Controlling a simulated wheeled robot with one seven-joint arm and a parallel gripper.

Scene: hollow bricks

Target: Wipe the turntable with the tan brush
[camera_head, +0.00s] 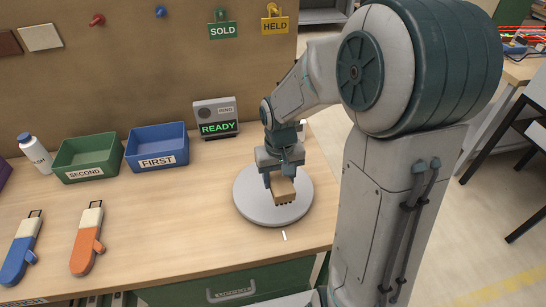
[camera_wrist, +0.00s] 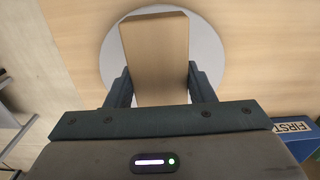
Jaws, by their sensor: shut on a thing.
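The tan brush (camera_head: 283,190) is a small block with dark bristles along its lower edge. My gripper (camera_head: 281,182) is shut on it and holds it over the grey round turntable (camera_head: 248,205). In the wrist view the brush (camera_wrist: 154,55) sits between my two fingers (camera_wrist: 158,85), with the turntable (camera_wrist: 208,50) behind it. I cannot tell whether the bristles touch the turntable's surface.
A green SECOND bin (camera_head: 87,158) and a blue FIRST bin (camera_head: 157,147) stand left of the turntable. A grey box reading READY (camera_head: 216,117) stands behind. A white bottle (camera_head: 35,154), a blue tool (camera_head: 22,250) and an orange tool (camera_head: 87,240) are farther left. The table front between is clear.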

